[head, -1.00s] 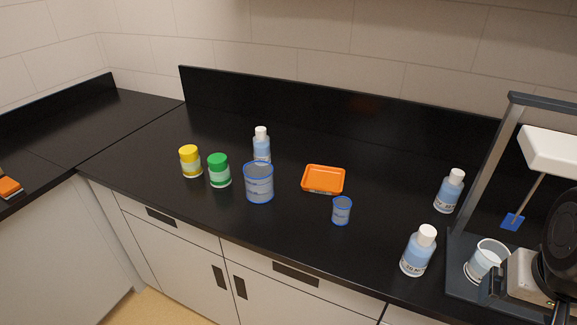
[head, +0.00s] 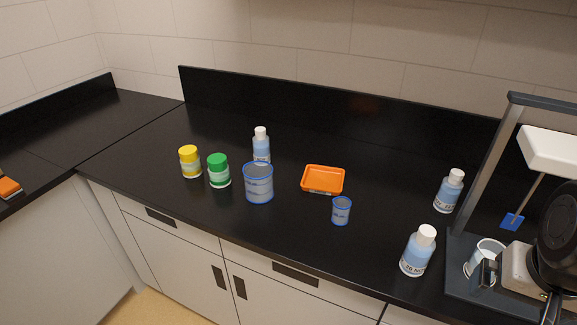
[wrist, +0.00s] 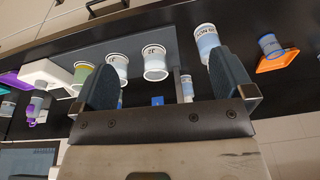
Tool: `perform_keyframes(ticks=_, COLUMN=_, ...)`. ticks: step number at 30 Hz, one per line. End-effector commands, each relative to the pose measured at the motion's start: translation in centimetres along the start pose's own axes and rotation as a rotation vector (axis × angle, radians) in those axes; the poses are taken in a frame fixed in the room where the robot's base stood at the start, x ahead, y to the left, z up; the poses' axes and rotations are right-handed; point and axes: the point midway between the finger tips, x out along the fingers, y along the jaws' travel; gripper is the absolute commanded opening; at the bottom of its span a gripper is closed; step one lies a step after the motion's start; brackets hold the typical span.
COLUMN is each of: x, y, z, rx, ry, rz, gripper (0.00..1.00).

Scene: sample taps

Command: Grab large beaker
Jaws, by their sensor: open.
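The large beaker (head: 258,184) is clear with blue rims and stands upright on the black counter in the head view, right of the green-lidded jar. A smaller blue-rimmed beaker (head: 341,211) stands to its right, nearer the counter's front. My gripper (head: 489,274) is at the far right of the head view, well apart from the large beaker, in front of a white-rimmed beaker (head: 490,247) on the stand's base. In the wrist view my gripper (wrist: 163,88) is open, with nothing held between its fingers. I cannot tell the large beaker in the wrist view.
An orange tray (head: 323,180) lies between the large beaker and the right side. Yellow-lidded (head: 190,162) and green-lidded (head: 219,171) jars and a bottle (head: 261,146) crowd the large beaker. Two bottles (head: 418,251) (head: 449,191) stand beside the grey stand (head: 482,180).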

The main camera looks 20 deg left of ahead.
Motion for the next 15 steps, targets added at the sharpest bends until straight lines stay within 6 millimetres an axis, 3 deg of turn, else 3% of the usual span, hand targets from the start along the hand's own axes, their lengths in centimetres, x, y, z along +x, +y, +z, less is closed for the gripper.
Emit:
perform_keyframes(ticks=8, x=1.2, y=-4.7, z=-3.4, rx=0.13, ry=-0.069, rz=-0.148, gripper=1.0)
perform_keyframes(ticks=15, x=2.8, y=-11.4, z=-7.6, rx=0.318, ry=-0.185, rz=-0.324, gripper=1.0)
